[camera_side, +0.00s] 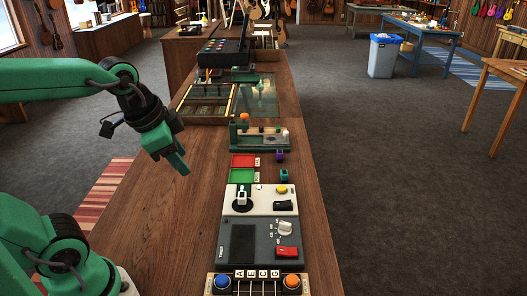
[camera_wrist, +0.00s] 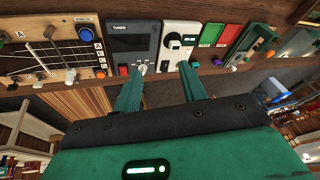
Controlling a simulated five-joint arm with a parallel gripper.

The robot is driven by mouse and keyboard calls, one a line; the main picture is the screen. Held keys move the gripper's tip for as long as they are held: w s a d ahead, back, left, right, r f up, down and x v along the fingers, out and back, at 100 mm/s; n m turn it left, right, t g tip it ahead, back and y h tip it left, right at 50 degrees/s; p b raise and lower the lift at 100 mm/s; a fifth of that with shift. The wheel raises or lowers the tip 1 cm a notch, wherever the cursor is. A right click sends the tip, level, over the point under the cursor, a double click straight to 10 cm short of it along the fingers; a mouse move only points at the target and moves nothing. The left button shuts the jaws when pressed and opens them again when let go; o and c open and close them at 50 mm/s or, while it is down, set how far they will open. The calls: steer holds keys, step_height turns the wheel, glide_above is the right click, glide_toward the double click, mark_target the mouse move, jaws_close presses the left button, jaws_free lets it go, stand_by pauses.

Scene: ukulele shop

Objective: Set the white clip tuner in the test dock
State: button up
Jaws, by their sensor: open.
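The white clip tuner (camera_side: 241,196) appears as a small white upright piece at the black socket on the left of a white panel, which looks like the test dock (camera_side: 262,208). How deep it sits I cannot tell. In the wrist view the white panel (camera_wrist: 193,29) is ahead of the fingers, with the small white piece (camera_wrist: 175,37) against black on it. My gripper (camera_side: 181,166) is open and empty, raised above the wooden bench to the left of the panel, apart from the tuner. Its two fingers (camera_wrist: 159,72) show apart in the wrist view with nothing between them.
A grey tuner box (camera_side: 257,245) with a red switch adjoins the panel. Red (camera_side: 243,160) and green (camera_side: 242,176) trays lie behind it, beside a purple clip (camera_side: 280,155) and a teal clip (camera_side: 284,174). The bench's left side is clear.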

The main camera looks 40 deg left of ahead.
steer(key=s+n, duration=0.1)
steer(key=n, duration=0.1)
steer(key=s+n+t, duration=0.1)
steer(key=s+n, duration=0.1)
steer(key=n, duration=0.1)
steer(key=shift+s+f, duration=0.2)
steer(key=shift+s, duration=0.05)
